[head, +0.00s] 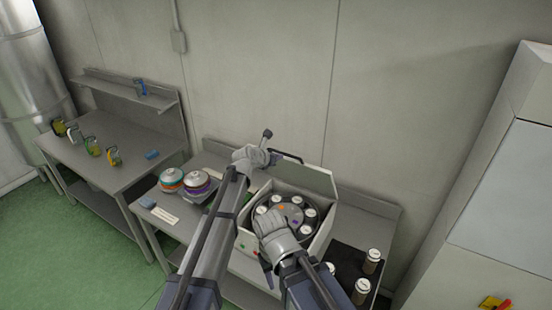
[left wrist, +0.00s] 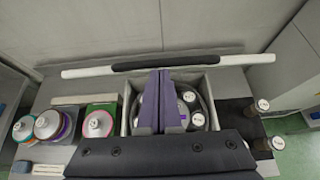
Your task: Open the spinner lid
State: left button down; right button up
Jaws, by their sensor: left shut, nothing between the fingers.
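The spinner (head: 245,240) is a pale box on the middle bench, holding a dark rotor with several white-capped tubes. Its lid (head: 308,178) stands raised at the back, so the rotor is uncovered. In the left wrist view the lid (left wrist: 215,55) is seen nearly edge-on as a pale bar with a black handle (left wrist: 155,62). My left gripper (head: 272,158) is shut and empty beside the handle; its purple fingers (left wrist: 160,78) point at the lid, and I cannot tell whether they touch. My right gripper (head: 268,222) is over the spinner's front; its fingers are not clear.
A dark mat (head: 345,258) with capped jars (head: 373,261) lies to the right. A side table (head: 120,160) with several small jugs is at left. A wall is close behind; a pale cabinet (head: 500,190) stands at right.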

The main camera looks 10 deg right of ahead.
dwell(0.3)
pick_arm(q)
jog(key=s+a+f+b, duration=0.3)
jog(key=s+f+b, duration=0.1)
jog(key=f+b, duration=0.4)
jog(key=s+a+f+b, duration=0.3)
jog(key=s+f+b, duration=0.2)
jog(key=f+b, duration=0.4)
jog(key=s+a+f+b, duration=0.4)
jog(key=s+f+b, duration=0.1)
jog(key=f+b, duration=0.4)
jog(key=shift+f, duration=0.15)
jog(key=shift+a, duration=0.1)
